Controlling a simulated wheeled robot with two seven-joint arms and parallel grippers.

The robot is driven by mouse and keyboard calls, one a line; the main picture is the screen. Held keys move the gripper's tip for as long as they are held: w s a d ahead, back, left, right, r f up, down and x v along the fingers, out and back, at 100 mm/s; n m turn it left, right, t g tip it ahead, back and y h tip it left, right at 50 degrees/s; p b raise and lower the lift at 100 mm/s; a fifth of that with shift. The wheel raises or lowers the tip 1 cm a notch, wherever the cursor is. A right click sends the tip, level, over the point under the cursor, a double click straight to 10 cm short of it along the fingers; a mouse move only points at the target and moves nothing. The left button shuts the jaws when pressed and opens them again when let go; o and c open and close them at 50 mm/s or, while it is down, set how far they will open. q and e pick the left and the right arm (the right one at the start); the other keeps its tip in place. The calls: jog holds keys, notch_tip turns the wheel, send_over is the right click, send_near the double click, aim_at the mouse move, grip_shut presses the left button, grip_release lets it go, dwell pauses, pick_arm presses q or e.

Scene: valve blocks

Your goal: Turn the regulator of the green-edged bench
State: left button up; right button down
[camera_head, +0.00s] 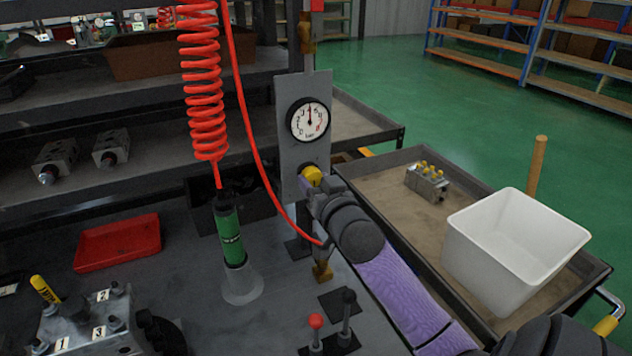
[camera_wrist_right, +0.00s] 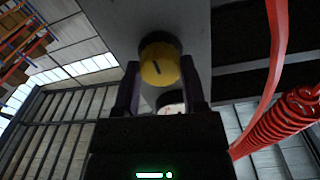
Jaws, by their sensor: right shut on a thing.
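The regulator knob (camera_head: 312,176) is yellow with a dark collar and sits on a grey upright panel (camera_head: 291,137) below a round pressure gauge (camera_head: 309,119). The gauge has a white face marked bar, and its needle points about straight up. My right gripper (camera_head: 321,187) reaches the knob from the front right. In the right wrist view the yellow knob (camera_wrist_right: 159,64) with a dark line on its face lies between the two fingers of my right gripper (camera_wrist_right: 160,82), shut on it. My left gripper is not in view.
A red coiled hose (camera_head: 204,90) and a thin red hose (camera_head: 245,110) hang left of the panel. A green tool (camera_head: 229,235) stands on the bench. A valve block (camera_head: 90,325), red tray (camera_head: 118,243) and red-topped lever (camera_head: 316,322) are nearby. A white bin (camera_head: 470,262) stands on a cart at right.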

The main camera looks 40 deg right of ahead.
jog(key=n+p, duration=0.2)
jog(key=n, duration=0.1)
jog(key=shift+r+n+p, duration=0.15)
jog(key=shift+n+p, duration=0.15)
jog(key=shift+p, duration=0.1)
jog(key=shift+n+p, duration=0.55)
jog(key=shift+n, duration=0.65)
jog(key=shift+n+p, duration=0.45)
jog(key=shift+n, duration=1.15)
jog(key=shift+c, duration=0.7)
grip_release()
